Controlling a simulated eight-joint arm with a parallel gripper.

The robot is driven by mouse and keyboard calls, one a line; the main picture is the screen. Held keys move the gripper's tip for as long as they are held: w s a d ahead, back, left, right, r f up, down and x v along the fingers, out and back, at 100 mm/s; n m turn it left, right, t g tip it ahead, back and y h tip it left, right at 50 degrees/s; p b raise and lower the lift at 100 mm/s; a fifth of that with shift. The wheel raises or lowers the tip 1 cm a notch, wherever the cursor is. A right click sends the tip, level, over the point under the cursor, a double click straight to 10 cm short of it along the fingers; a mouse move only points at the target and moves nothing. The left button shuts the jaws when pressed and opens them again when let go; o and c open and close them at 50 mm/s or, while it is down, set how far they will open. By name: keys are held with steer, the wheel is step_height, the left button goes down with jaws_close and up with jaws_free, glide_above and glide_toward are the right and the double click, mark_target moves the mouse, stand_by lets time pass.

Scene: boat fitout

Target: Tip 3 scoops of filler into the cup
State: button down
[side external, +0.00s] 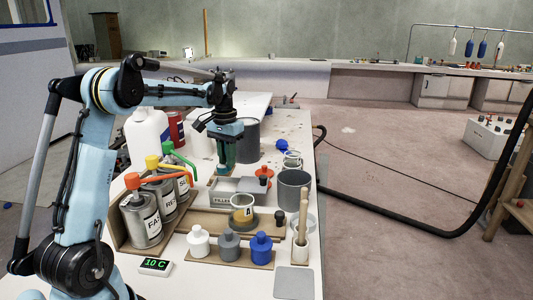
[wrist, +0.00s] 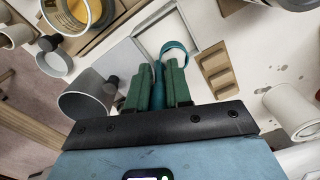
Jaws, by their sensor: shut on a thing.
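My gripper (side external: 224,167) points down over the far side of the grey box marked FILLER (side external: 224,199). In the wrist view my gripper (wrist: 159,72) is shut on a teal scoop (wrist: 176,46), whose rounded end shows just beyond the fingertips. Whether the scoop holds filler cannot be told. The box's pale open frame (wrist: 190,17) lies beyond the scoop in the wrist view. The cup (side external: 242,208), clear with a yellowish band, stands upright nearer the side camera. It also shows at the wrist view's top left (wrist: 70,14).
Orange-, yellow- and green-topped cans (side external: 146,222) stand left of the cup. White, grey and blue bottles (side external: 229,245) stand in front. A grey pot (side external: 293,191) and a brush holder (side external: 300,245) stand right. A small display (side external: 155,266) reads 10 C.

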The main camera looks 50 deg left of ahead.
steer(key=d, duration=0.9)
steer(key=s+d, duration=0.1)
steer(key=d, duration=0.3)
steer(key=shift+d+r, duration=0.35)
steer(key=shift+d, duration=0.25)
steer(key=shift+s+a+f+t+h, duration=0.3)
steer(key=shift+s+t, duration=0.45)
steer(key=shift+t, duration=1.2)
steer(key=shift+s+f+t+h, duration=0.1)
steer(key=shift+s+t+h, duration=0.5)
steer(key=shift+t, duration=1.4)
steer(key=shift+s+a+f+t+h, duration=0.2)
steer(key=shift+s+t, duration=0.7)
steer(key=shift+t, duration=1.05)
